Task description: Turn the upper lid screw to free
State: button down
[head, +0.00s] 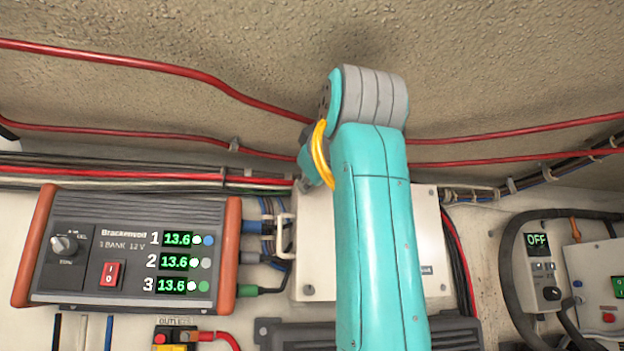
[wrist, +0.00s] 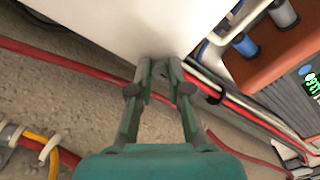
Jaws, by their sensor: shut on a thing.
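The white box with the lid (head: 314,262) is on the wall behind my teal arm, which covers its middle in the head view. In the wrist view the box's white face (wrist: 120,22) fills the top. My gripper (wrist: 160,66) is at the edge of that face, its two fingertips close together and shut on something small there. The upper lid screw itself is hidden by the fingertips, so its turn cannot be seen. In the head view the gripper is hidden behind my arm.
A battery charger (head: 130,252) with orange ends is left of the box. Red cables (head: 150,67) run along the wall above, and one (wrist: 60,62) passes close to my fingers. A bundle of cables (wrist: 240,105) runs beside the fingertips. A panel reading OFF (head: 540,262) is at right.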

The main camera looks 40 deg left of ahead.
jog(key=shift+n, duration=0.9)
jog(key=c, duration=1.1)
grip_release()
jog(key=v, duration=1.2)
